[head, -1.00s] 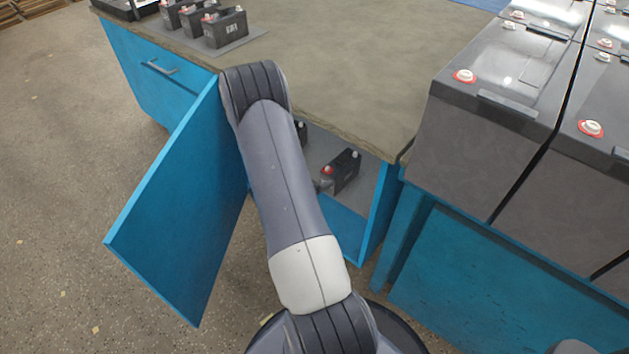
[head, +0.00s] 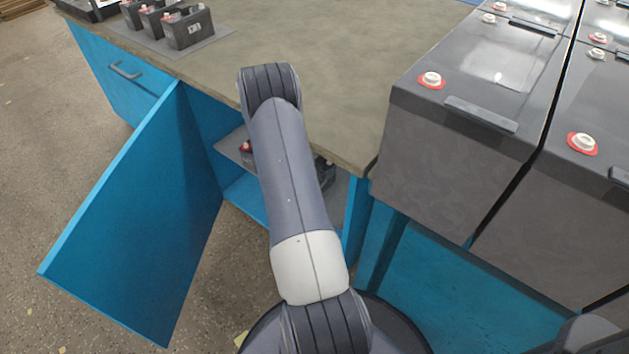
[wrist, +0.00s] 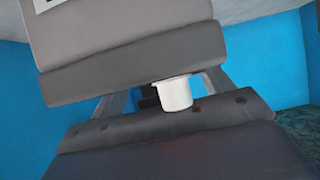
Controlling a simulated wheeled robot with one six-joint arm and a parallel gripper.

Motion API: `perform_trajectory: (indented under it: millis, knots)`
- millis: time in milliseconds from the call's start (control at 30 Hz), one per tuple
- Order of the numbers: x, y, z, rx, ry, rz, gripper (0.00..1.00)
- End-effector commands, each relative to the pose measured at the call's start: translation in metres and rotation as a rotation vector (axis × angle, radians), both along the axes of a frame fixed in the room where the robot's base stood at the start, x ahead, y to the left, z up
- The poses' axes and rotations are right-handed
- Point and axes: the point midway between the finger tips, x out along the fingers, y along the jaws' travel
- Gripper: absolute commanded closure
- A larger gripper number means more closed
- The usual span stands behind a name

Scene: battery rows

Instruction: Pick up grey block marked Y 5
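In the wrist view a grey block (wrist: 140,50) fills the top, very close, with the corner of a white label at its upper left. Its marking cannot be read. In the head view my arm hides my gripper. Parts of dark batteries show on the cabinet shelf, one left of my arm (head: 246,150) and one right of it (head: 326,174).
The blue cabinet door (head: 140,220) stands open at the left. A worktop (head: 330,60) lies above the shelf, with small batteries (head: 188,28) at its far left. Large grey batteries (head: 430,150) stand close on the right. Blue walls (wrist: 25,90) flank the wrist view.

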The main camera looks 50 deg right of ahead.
Motion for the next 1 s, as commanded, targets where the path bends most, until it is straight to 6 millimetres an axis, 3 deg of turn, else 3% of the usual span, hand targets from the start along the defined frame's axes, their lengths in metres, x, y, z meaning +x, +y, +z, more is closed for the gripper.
perform_trajectory:
  millis: [900,1000]
  knots:
    - [-0.0003,0.0004,-0.0001,0.001,0.001,-0.001,1.00]
    - [-0.0004,0.0004,-0.0002,0.001,0.001,-0.001,1.00]
